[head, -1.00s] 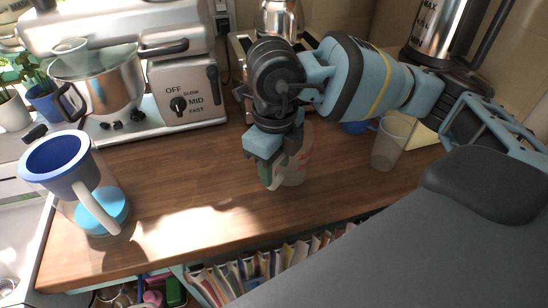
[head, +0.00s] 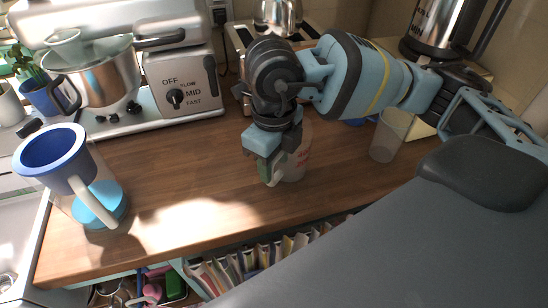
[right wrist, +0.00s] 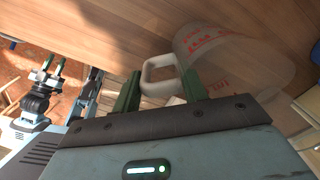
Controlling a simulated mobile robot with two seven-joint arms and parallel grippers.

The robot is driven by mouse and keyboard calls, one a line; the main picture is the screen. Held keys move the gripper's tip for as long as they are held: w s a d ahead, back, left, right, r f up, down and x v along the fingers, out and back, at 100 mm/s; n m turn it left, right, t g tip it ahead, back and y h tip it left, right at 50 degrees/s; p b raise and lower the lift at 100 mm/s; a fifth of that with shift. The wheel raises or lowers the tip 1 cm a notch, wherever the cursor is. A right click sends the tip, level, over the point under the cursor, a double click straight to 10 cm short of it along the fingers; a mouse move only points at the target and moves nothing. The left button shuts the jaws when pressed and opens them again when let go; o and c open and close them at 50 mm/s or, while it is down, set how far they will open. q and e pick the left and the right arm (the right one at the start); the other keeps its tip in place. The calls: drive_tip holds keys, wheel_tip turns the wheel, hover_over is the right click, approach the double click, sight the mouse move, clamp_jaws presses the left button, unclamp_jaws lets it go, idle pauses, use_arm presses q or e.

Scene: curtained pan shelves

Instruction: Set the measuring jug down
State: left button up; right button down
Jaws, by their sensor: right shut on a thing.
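The measuring jug (head: 297,162) is clear with red markings. It is upright over the wooden counter in the head view, partly hidden behind my right gripper (head: 272,172). In the right wrist view the jug (right wrist: 238,68) shows its pale handle (right wrist: 158,70) between the green fingers of my right gripper (right wrist: 160,90), which is shut on it. I cannot tell whether the jug's base touches the counter. My left gripper (right wrist: 54,68) shows small at the left of the right wrist view, its fingers apart and empty. It is not in the head view.
A blue-rimmed pitcher (head: 60,155) stands at the counter's left end. A mixer with a steel bowl (head: 105,80) is behind it. A clear cup (head: 390,135) stands right of the jug. The wooden counter (head: 190,175) between pitcher and jug is bare.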

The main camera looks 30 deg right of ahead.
drive_tip(key=shift+f, duration=0.3)
drive_tip(key=c, duration=0.7)
unclamp_jaws()
drive_tip(key=shift+r, duration=3.95)
clamp_jaws()
